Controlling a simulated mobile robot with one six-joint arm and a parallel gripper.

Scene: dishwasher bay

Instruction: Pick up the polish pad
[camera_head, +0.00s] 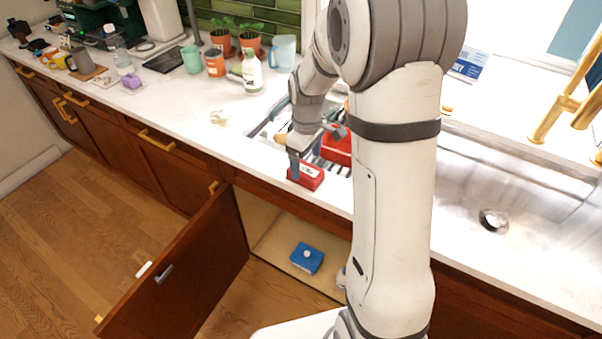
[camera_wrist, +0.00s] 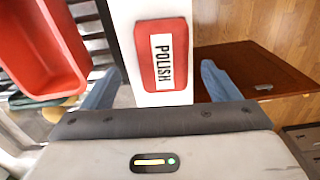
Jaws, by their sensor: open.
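The polish pad is a red block with a white label reading POLISH. In the head view the polish pad (camera_head: 306,177) lies on the white counter edge, in front of the sink rack. In the wrist view the polish pad (camera_wrist: 164,70) lies ahead of my fingers, roughly midway between them. My gripper (camera_head: 313,158) is above and beside the pad, and it hides part of the pad's far side in the head view. In the wrist view my gripper (camera_wrist: 160,85) is open, with blue-grey fingers apart on either side and nothing between them.
A red bin (camera_head: 338,148) sits on the rack behind the pad; the red bin also shows in the wrist view (camera_wrist: 40,50). Below, a cabinet door (camera_head: 185,270) hangs open, with a blue box (camera_head: 307,258) inside. Plants, cups and bottles crowd the back left counter.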

